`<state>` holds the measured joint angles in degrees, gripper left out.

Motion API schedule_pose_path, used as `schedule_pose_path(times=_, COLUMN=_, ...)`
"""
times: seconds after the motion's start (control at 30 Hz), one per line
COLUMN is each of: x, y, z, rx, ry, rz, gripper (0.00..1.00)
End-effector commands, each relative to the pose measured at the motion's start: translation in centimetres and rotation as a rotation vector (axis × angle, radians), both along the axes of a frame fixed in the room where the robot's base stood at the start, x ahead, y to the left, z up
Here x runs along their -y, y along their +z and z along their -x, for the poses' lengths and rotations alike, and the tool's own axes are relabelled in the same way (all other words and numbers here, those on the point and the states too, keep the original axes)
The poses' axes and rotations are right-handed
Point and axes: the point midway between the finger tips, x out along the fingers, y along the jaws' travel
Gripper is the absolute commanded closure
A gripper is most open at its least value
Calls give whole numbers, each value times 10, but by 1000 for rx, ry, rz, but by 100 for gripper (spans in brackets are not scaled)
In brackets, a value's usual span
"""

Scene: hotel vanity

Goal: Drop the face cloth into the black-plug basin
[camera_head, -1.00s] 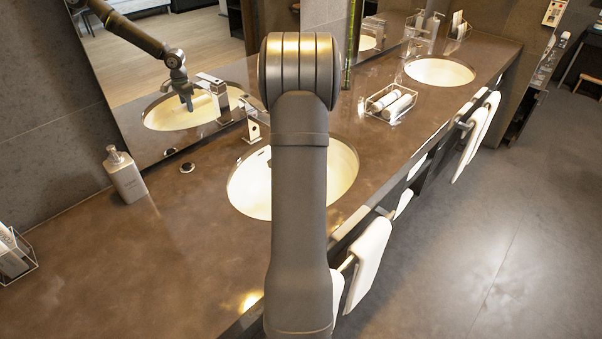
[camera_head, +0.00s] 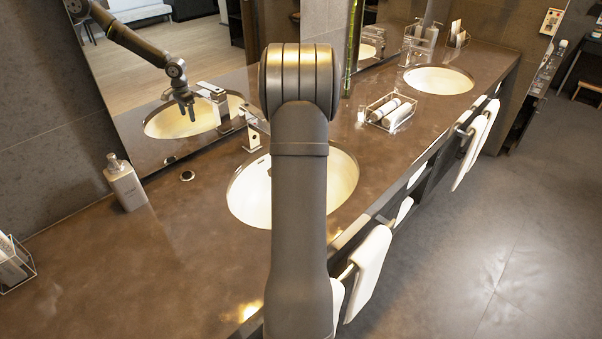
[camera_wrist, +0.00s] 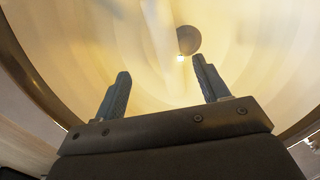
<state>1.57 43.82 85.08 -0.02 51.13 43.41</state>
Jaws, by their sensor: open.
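My gripper (camera_wrist: 162,66) is open in the wrist view, with its two dark fingers apart and nothing between them. It points into a pale, warmly lit basin (camera_wrist: 90,45). A round dark grey-brown drain plug (camera_wrist: 188,40) shows beyond the fingertips. In the head view my arm hides the gripper and the middle of the near basin (camera_head: 249,195). A mirror reflection shows the gripper with its fingers spread. I see no face cloth between the fingers or in the visible part of the basin. The far basin (camera_head: 440,80) looks empty, and its plug cannot be made out.
A faucet (camera_head: 252,132) stands behind the near basin. A soap bottle (camera_head: 125,184) stands to the left. A wire basket (camera_head: 372,120) of rolled white towels sits between the basins. White towels (camera_head: 368,266) hang along the counter front. The near-left countertop (camera_head: 150,265) is clear.

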Motion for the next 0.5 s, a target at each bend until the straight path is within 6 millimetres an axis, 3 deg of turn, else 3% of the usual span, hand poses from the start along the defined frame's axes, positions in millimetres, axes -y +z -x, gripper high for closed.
schedule_pose_path(times=0.5, x=0, y=118, z=-1, rx=6, ry=0, rz=1, gripper=32)
